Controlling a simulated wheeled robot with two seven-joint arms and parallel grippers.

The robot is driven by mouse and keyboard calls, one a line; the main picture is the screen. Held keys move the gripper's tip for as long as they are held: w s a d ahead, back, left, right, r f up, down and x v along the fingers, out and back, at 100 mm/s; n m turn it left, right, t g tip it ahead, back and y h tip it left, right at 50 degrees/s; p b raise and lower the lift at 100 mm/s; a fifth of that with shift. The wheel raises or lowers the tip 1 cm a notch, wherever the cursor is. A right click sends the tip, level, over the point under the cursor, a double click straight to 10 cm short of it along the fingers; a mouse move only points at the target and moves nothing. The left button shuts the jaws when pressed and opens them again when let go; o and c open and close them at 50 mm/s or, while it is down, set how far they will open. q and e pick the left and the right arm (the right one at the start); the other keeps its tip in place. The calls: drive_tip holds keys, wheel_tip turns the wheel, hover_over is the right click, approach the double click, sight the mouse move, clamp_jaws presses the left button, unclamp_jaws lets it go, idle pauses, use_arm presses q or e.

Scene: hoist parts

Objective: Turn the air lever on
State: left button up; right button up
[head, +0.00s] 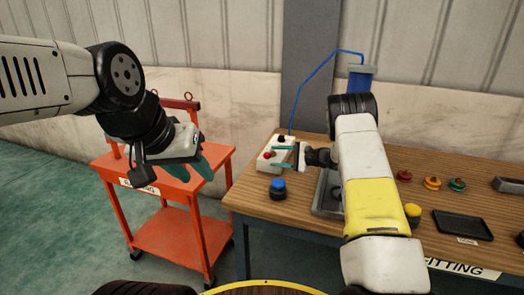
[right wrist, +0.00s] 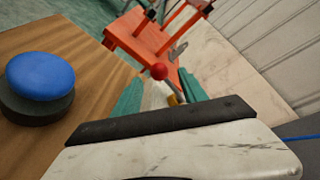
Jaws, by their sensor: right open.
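A white box (head: 277,151) stands at the left end of the wooden bench, with a red knob (head: 267,155) on its near side and a dark knob behind. I take the red knob to be the air lever's end. In the right wrist view the red ball (right wrist: 159,72) shows between and beyond the teal fingers, above a small brass part (right wrist: 175,99). My right gripper (head: 283,156) is open and empty, its fingers over the box and pointing left toward the knob; contact cannot be told. My left gripper (head: 207,161) hangs over the orange cart; its finger gap is unclear.
A blue-topped round button (head: 278,186) stands close in front of the box. A grey tray (head: 325,198) lies under my right arm. The orange cart (head: 170,235) stands left of the bench.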

drive_tip(key=x, duration=0.7)
drive_tip(key=shift+a, duration=0.3)
clamp_jaws()
idle(1.1)
